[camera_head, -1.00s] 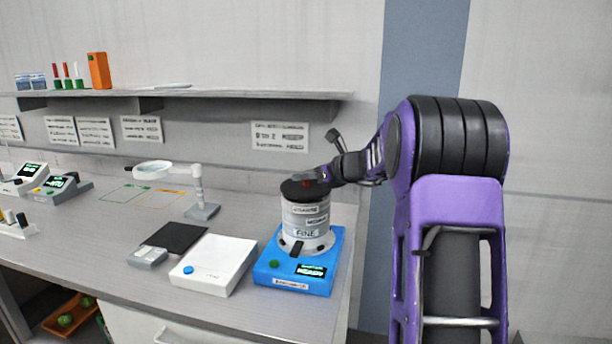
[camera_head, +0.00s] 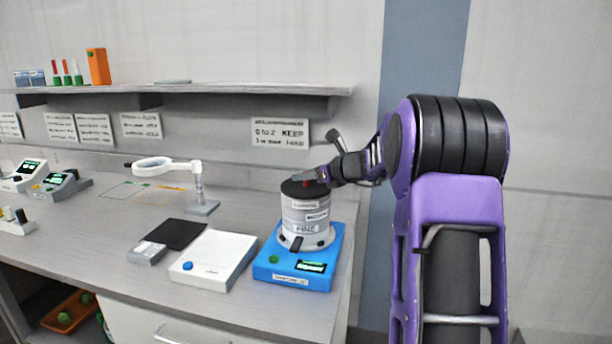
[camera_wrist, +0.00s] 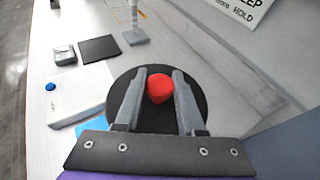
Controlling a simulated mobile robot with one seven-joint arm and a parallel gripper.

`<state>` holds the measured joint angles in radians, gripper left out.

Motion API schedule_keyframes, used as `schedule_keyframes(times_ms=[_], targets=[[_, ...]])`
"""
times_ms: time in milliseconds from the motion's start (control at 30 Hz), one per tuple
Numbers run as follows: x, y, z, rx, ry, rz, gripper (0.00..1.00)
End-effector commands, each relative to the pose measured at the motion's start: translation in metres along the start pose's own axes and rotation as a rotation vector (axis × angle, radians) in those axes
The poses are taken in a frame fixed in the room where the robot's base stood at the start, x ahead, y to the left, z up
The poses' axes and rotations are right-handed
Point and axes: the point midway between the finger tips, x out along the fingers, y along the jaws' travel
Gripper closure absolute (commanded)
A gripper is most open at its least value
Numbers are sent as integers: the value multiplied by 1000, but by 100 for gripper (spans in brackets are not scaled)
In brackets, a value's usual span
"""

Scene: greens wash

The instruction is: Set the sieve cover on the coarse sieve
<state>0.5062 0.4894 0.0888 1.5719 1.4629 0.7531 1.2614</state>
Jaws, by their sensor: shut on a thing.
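The sieve cover (camera_head: 296,190) is a black disc with a red knob (camera_wrist: 159,87). In the head view it sits on top of the stack of grey sieves, level as far as I can see. The coarse sieve (camera_head: 306,204) is the top ring of the stack, just under the cover; the ring labelled FINE (camera_head: 307,229) is lowest. The stack stands on a blue shaker base (camera_head: 275,270). My gripper (camera_wrist: 160,84) is at the cover, with its two fingers on either side of the red knob, shut on it. In the wrist view the cover hides the sieves.
A white box with a blue button (camera_head: 213,259) and a black pad (camera_head: 176,234) lie left of the shaker. A magnifier lamp (camera_head: 200,190) stands behind them. A shelf (camera_head: 230,91) runs along the wall above. Bench room is free at the back.

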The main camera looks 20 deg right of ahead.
Motion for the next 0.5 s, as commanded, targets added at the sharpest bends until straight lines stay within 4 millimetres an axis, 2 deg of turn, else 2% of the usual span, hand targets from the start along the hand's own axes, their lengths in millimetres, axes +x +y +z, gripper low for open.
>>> schedule_keyframes(times_ms=[167, 200, 400, 500], targets=[[0, 0, 0, 0, 0, 0, 100], [0, 0, 0, 0, 0, 0, 60], [0, 0, 0, 0, 0, 0, 27], [0, 0, 0, 0, 0, 0, 27]])
